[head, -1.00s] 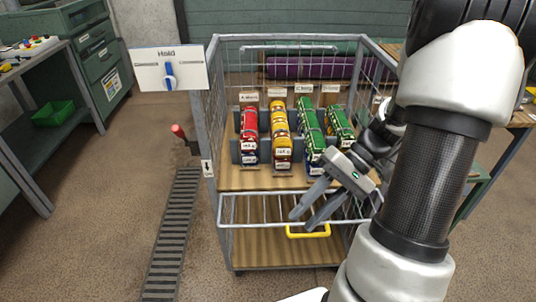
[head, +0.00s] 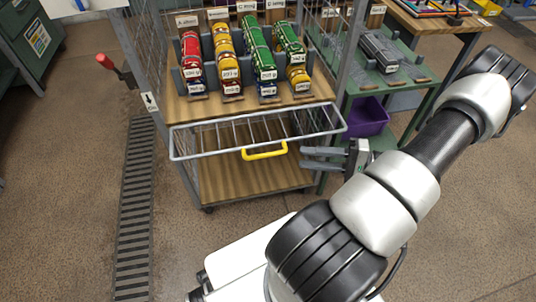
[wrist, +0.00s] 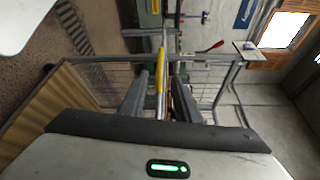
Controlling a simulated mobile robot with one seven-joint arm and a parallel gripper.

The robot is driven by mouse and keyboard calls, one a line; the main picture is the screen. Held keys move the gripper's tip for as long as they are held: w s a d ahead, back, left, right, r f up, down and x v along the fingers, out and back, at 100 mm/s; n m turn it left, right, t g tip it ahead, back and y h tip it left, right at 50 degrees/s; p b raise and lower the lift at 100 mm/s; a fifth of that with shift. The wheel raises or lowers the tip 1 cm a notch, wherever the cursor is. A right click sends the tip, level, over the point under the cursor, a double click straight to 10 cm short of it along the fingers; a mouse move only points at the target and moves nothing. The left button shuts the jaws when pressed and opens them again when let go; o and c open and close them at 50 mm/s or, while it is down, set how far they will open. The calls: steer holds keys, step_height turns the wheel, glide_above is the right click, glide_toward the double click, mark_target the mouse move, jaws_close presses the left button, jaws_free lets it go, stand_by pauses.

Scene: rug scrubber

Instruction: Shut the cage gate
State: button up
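The cage gate (head: 220,154) is a grey wire panel at the front of the cage (head: 150,101). It is folded down and leans outward, leaving the cage front open above it. A yellow handle (head: 265,152) sits on its front rail, and the handle also shows in the wrist view (wrist: 160,72). My gripper (head: 304,157) is just right of the handle, its fingers pointing left towards it. The fingers (wrist: 160,85) are open, and the handle lies in line with the gap between them. I cannot tell whether they touch it.
Several red, yellow and green packs (head: 257,50) stand in racks on the wooden cage shelf. A red-gripped lever (head: 105,62) sticks out at the left post. A green workbench (head: 400,75) with a purple bin (head: 366,116) stands to the right. A floor grate (head: 135,210) runs along the left.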

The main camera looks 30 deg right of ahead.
mark_target(268, 153)
steer(key=b+x, duration=0.1)
steer(key=x, duration=1.1)
steer(key=shift+w+a, duration=0.1)
steer(key=shift+a, duration=0.05)
jaws_close()
